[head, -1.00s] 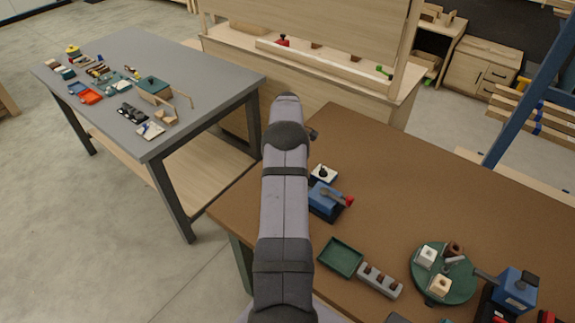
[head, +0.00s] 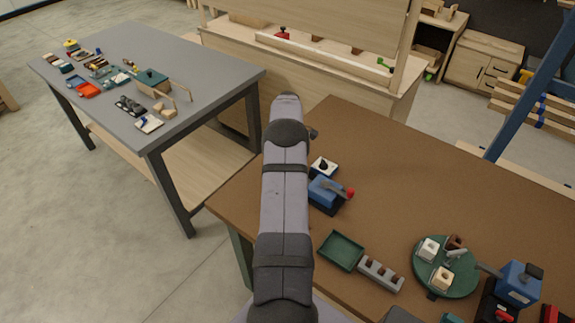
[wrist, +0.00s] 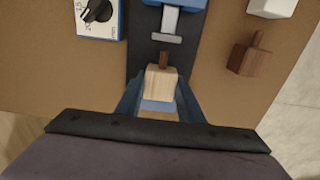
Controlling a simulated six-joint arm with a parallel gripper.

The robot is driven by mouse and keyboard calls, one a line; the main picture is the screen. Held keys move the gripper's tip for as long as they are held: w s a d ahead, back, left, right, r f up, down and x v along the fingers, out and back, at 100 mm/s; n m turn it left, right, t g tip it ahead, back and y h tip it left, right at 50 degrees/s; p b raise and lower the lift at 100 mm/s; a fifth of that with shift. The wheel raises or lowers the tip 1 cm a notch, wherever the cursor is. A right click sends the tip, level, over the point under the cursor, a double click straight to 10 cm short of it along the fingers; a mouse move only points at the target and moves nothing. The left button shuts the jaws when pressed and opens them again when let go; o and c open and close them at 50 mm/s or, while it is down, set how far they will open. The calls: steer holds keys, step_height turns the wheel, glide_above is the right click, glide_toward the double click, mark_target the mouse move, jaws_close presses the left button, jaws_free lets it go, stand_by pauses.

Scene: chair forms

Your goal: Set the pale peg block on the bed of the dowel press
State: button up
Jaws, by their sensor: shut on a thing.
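The pale peg block (wrist: 158,86) with a brown peg standing up from it is between the fingers of my gripper (wrist: 160,100) in the wrist view. My gripper is shut on it. Just beyond it is the blue dowel press (wrist: 180,5) with a grey ram, above a dark bed (wrist: 146,45). The block appears over the near end of this dark strip; I cannot tell whether it touches. In the head view a blue press (head: 326,190) with a red-knobbed lever stands on the brown table. My arm hides my gripper and the block there.
A white dial box (wrist: 98,17) stands left of the press. A brown peg block (wrist: 249,55) and a white block (wrist: 272,7) are to its right. The brown table (head: 400,175) also holds a green tray (head: 341,250) and a green turntable (head: 440,285) with blocks.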

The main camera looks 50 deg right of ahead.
steer(key=shift+f+b, duration=0.45)
steer(key=shift+f, duration=0.15)
stand_by(0.6)
steer(key=o, duration=1.6)
steer(key=shift+r, duration=0.1)
steer(key=shift+r+p, duration=1.85)
steer(key=shift+r, duration=1.1)
